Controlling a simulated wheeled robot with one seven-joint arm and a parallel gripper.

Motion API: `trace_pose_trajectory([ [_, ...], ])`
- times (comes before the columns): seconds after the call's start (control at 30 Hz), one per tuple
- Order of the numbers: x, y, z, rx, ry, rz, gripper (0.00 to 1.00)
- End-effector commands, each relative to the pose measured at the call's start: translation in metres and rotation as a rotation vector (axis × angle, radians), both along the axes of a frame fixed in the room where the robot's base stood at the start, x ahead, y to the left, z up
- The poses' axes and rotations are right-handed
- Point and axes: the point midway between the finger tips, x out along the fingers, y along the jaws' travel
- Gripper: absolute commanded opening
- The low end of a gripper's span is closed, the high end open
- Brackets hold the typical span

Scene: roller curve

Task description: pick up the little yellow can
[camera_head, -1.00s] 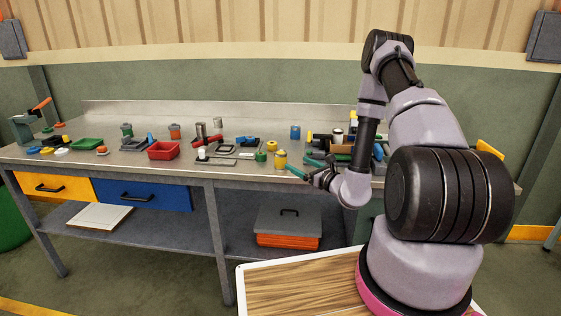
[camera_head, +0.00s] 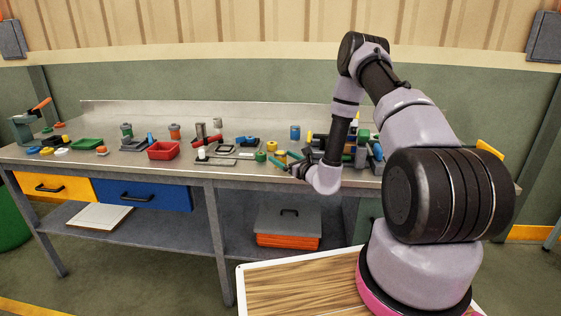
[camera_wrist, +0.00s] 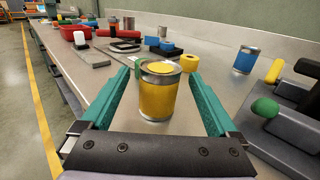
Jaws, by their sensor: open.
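The little yellow can (camera_wrist: 158,95) stands upright on the metal workbench, with a silver rim and a yellow top. In the wrist view it stands between the two teal fingers of my gripper (camera_wrist: 164,90), with a gap visible on the right and a narrower one on the left. My gripper is open. In the head view the yellow can (camera_head: 281,156) is partly hidden by the fingers of my gripper (camera_head: 286,164) near the bench's front edge.
A yellow ring-shaped piece (camera_wrist: 189,62) and a green piece (camera_wrist: 135,66) sit just behind the can. A blue can (camera_wrist: 246,59) stands to the right, and a grey fixture with a green knob (camera_wrist: 265,107) is near right. A red bin (camera_head: 163,151) is farther left.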

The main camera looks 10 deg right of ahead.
Motion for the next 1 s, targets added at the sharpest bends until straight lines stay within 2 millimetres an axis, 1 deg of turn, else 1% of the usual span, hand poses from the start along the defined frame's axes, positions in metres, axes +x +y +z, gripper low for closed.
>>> trace_pose_trajectory([
  [0.13,0.0,0.0,0.0,0.0,0.0,0.0,0.95],
  [0.17,0.0,0.0,0.0,0.0,0.0,0.0,0.91],
  [0.2,0.0,0.0,0.0,0.0,0.0,0.0,0.76],
  [0.27,0.0,0.0,0.0,0.0,0.0,0.001,0.53],
  [0.3,0.0,0.0,0.0,0.0,0.0,0.001,0.38],
  [0.37,0.0,0.0,0.0,0.0,0.0,0.001,0.15],
  [0.4,0.0,0.0,0.0,0.0,0.0,0.001,0.0],
  [0.63,0.0,0.0,0.001,0.0,-0.001,0.001,0.0],
  [0.77,0.0,0.0,0.006,0.0,-0.001,0.001,0.0],
  [0.87,0.0,0.0,0.018,-0.001,-0.004,0.002,0.0],
  [1.0,0.0,0.0,0.045,-0.002,-0.005,0.001,0.0],
])
